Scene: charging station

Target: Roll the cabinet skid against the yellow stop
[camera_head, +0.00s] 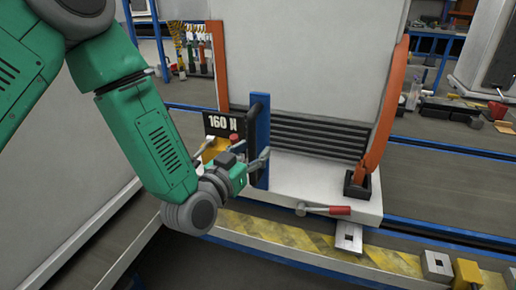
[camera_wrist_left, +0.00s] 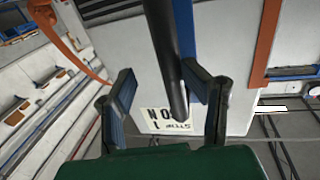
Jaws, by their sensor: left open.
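The cabinet skid (camera_head: 310,192) is a pale base carrying a tall white cabinet (camera_head: 310,60) with orange straps. A blue post with a black push bar (camera_head: 253,140) stands at its left front; the black bar (camera_wrist_left: 168,55) also shows in the left wrist view. My left gripper (camera_head: 257,163) is open at the bar. In the left wrist view its fingers (camera_wrist_left: 174,82) stand on either side of the bar, without a clear grip. A yellow block (camera_head: 467,274), possibly the stop, sits at the lower right by the rail. My right gripper is not seen.
A "160 N" sign (camera_head: 221,124) is left of the bar. Metal blocks (camera_head: 349,237) sit along the yellow-black striped edge (camera_head: 290,236). Blue rails (camera_head: 425,228) run to the right. Cluttered benches stand behind.

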